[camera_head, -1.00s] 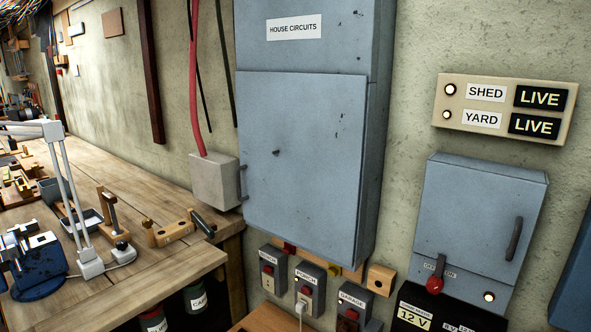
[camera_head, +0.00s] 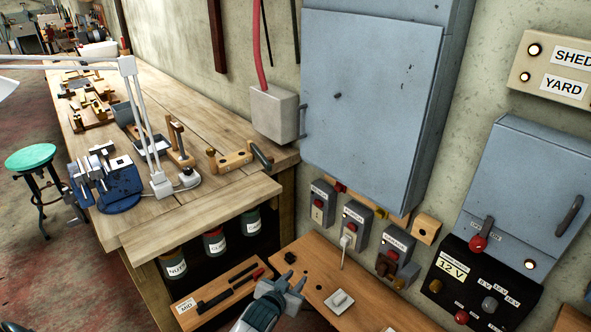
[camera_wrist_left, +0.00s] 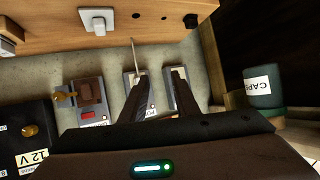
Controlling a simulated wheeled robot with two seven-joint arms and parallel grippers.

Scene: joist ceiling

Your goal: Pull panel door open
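The large blue-grey panel door (camera_head: 370,100) is shut on its wall cabinet in the head view. My right gripper is out of view.
A workbench (camera_head: 200,190) with a blue vise (camera_head: 120,185) and a white lamp stands at the left. Switch boxes (camera_head: 355,222) line the wall below the large panel. A wooden shelf (camera_head: 375,300) with a white plug plate juts out underneath. Floor shows at far left.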

